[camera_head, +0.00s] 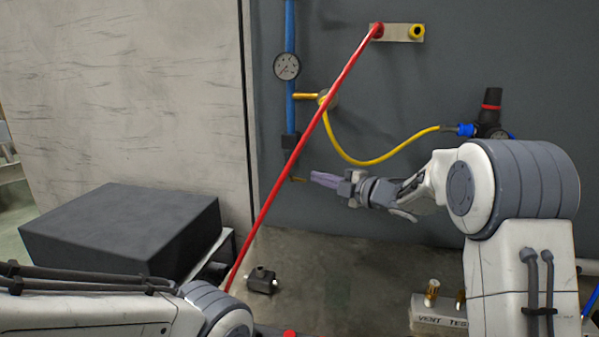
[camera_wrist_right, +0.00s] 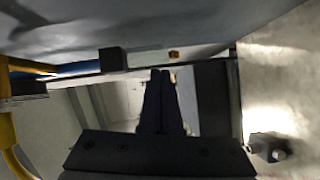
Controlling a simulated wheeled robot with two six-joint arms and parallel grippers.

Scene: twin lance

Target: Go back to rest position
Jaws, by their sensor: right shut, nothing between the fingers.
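My right gripper (camera_head: 325,180) shows in the head view at the middle, its purple-grey fingers pointing left in front of the dark wall panel. Its fingers (camera_wrist_right: 160,102) are together and empty in the right wrist view. It is close to the lower end of the blue pipe (camera_head: 290,101); I cannot tell whether they touch. My left arm (camera_head: 110,308) comes in at the bottom left, and its gripper is not visible. A long red hose (camera_head: 300,150) runs from the bracket (camera_head: 397,32) at the top down to behind my left arm.
A black box (camera_head: 120,228) stands at left. A gauge (camera_head: 287,66) and a yellow hose (camera_head: 372,163) are on the wall, with a regulator (camera_head: 491,115) at right. A small dark fitting (camera_head: 261,280) and a block labelled "VENT TEST" (camera_head: 437,318) sit low in front.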

